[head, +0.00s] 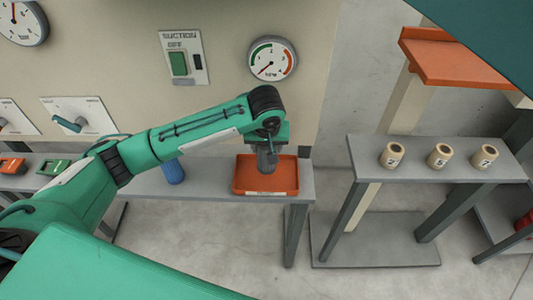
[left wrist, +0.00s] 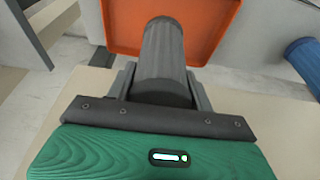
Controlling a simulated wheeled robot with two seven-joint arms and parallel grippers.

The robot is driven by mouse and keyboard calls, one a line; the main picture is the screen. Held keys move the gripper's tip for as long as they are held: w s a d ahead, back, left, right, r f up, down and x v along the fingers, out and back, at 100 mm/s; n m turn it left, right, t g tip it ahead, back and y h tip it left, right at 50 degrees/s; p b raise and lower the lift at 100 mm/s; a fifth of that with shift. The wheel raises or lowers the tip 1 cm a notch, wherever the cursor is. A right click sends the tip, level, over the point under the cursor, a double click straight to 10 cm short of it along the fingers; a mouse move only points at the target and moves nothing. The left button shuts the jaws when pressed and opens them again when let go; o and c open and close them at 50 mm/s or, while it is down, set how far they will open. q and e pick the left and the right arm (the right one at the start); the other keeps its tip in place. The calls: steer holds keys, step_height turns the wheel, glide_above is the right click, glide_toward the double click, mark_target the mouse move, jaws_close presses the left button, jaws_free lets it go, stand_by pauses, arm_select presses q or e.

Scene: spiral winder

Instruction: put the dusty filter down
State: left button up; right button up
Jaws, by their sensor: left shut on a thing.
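My left gripper (head: 267,146) points down and is shut on the dusty filter, a dark grey cylinder (left wrist: 163,58). In the head view the filter (head: 266,163) hangs upright at the orange tray (head: 242,182), within its outline. I cannot tell whether its lower end touches the tray floor. In the left wrist view the tray (left wrist: 120,25) lies beyond the filter's far end. The gripper fingers hide the filter's upper part. My right gripper is not in view.
The tray stands near the right end of a grey bench (head: 216,184). A blue cylinder (head: 173,172) stands left of it. Behind are a suction switch (head: 180,62) and a gauge (head: 272,59). A separate stand (head: 400,172) at right holds several cream spools.

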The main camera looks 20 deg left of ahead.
mark_target(266, 147)
arm_select(q)
step_height(266, 147, down, 4)
steer(key=shift+a+r+p, duration=0.1)
steer(key=shift+r+p, duration=0.1)
steer(key=shift+p, duration=0.2)
steer(key=shift+f, duration=0.35)
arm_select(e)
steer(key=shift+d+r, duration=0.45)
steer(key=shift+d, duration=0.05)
arm_select(q)
steer(key=shift+f, duration=0.15)
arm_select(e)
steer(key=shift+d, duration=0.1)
arm_select(q)
steer(key=o, duration=1.1)
steer(key=b+v, duration=0.3)
steer(key=v, duration=0.8)
steer(key=shift+r, duration=0.25)
steer(key=shift+s+r, duration=0.1)
steer(key=shift+r, duration=0.25)
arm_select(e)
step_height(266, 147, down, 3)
